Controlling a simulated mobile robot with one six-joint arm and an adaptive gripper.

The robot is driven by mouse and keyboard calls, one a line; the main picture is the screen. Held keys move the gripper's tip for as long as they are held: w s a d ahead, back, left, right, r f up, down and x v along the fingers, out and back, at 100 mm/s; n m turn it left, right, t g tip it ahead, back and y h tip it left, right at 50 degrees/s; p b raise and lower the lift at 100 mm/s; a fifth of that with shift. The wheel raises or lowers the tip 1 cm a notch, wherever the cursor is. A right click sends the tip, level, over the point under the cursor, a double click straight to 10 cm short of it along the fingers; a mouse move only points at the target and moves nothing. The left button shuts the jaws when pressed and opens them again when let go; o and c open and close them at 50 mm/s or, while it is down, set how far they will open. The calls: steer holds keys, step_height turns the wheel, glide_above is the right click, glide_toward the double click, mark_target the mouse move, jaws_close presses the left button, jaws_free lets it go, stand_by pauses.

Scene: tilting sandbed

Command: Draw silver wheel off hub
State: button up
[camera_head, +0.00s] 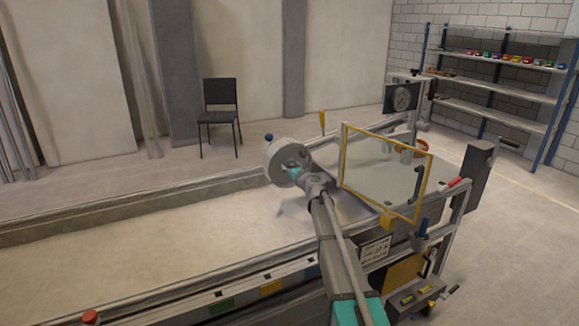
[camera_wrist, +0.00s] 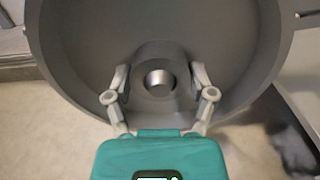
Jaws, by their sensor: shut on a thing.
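The silver wheel (camera_head: 275,158) is a round grey dish at mid-picture in the head view, above the sandbed. In the wrist view the wheel (camera_wrist: 85,45) fills the upper part, with its hollow face and thick central boss towards the camera. A bright round metal end (camera_wrist: 160,83) shows in the boss's bore; I cannot tell whether it is the hub. My gripper (camera_wrist: 159,80) is shut on the wheel's boss, one finger on each side. In the head view my gripper (camera_head: 296,173) reaches into the wheel's face. The wheel's far side is hidden.
The long sandbed (camera_head: 130,235) with pale sand lies below and left. A yellow-framed clear panel (camera_head: 385,170) stands close to the right of my arm, beside a grey worktop. A chair (camera_head: 220,105) is far back.

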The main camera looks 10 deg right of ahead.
steer(key=v, duration=0.9)
steer(key=shift+s+d, duration=0.15)
steer(key=shift+s, duration=0.15)
stand_by(5.0)
steer(key=v, duration=1.2)
steer(key=shift+r, duration=0.2)
stand_by(0.8)
